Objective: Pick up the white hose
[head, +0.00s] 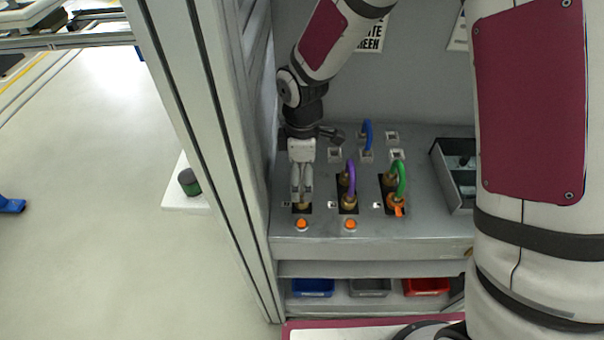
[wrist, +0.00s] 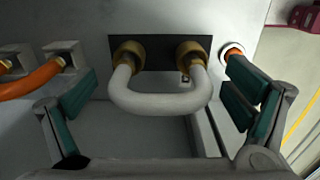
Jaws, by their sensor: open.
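The white hose (wrist: 160,103) is a U-shaped loop in the wrist view. Its two ends sit in brass fittings on a black plate (wrist: 160,52). My gripper (wrist: 163,88) is open, with one teal-padded finger on each side of the loop and visible gaps between pads and hose. In the head view my gripper (head: 302,192) points down over the left black plate on the grey bench. There the hose is mostly hidden behind the fingers, and a brass fitting shows below them.
A purple hose (head: 351,180) and a green hose (head: 401,178) stand to the right, with a blue hose (head: 367,134) behind. Orange buttons (head: 351,224) line the front. A grey tray (head: 441,170) is at right. The cabinet post (head: 215,130) stands close on the left.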

